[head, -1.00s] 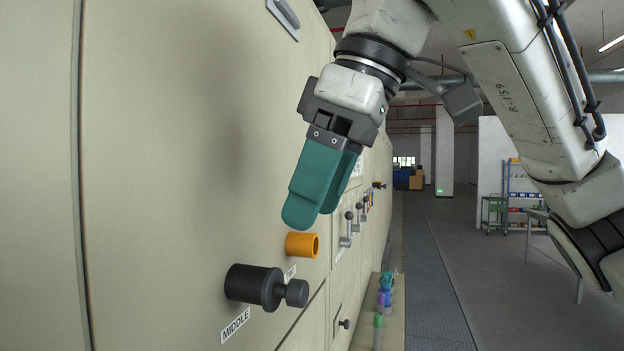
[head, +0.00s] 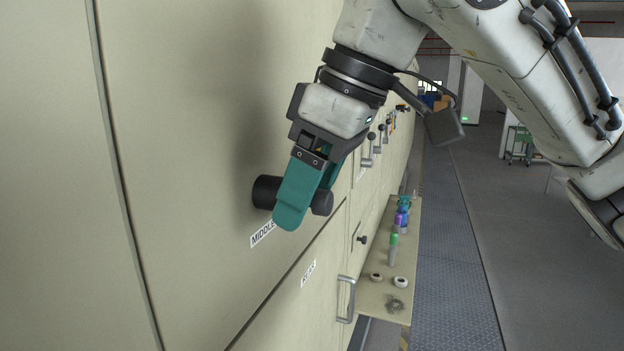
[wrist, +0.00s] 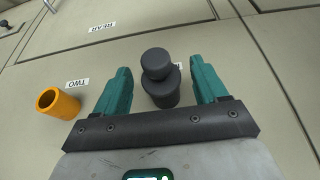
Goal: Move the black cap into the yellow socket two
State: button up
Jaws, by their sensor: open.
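The black cap (wrist: 156,64) has a round knob and sits in a dark socket on the beige panel. In the head view the dark socket (head: 264,192) shows left of my fingers and the cap's knob (head: 322,202) to their right, above the MIDDLE label. My gripper (head: 305,207) is open, its teal fingers on either side of the cap. In the wrist view the cap stands between the open fingers (wrist: 160,83), with gaps on both sides. The yellow socket two (wrist: 58,103) is an empty orange-yellow tube beside the TWO label; in the head view my gripper mostly hides it.
Levers (head: 373,145) stick out of the panel farther along. A shelf (head: 372,300) below holds bottles, tape rolls and small items. A metal handle (head: 346,300) projects near the shelf. The floor aisle to the right is open.

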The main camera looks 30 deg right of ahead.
jog(key=c, duration=1.1)
jog(key=shift+s+d+p, duration=0.2)
jog(key=shift+s+d, duration=0.55)
jog(key=shift+s, duration=0.25)
jog(key=shift+s+d+p, duration=0.15)
jog(key=shift+s+d, duration=0.6)
jog(key=shift+s, duration=0.25)
jog(key=shift+s+d+p, duration=0.4)
jog(key=shift+s+d, duration=0.6)
jog(key=shift+s, duration=0.35)
jog(key=shift+s+d+p, duration=0.35)
jog(key=shift+s+d, duration=0.6)
jog(key=shift+s, duration=0.4)
jog(key=shift+s+d+p, duration=0.4)
jog(key=shift+s+d, duration=0.6)
jog(key=shift+s, duration=0.35)
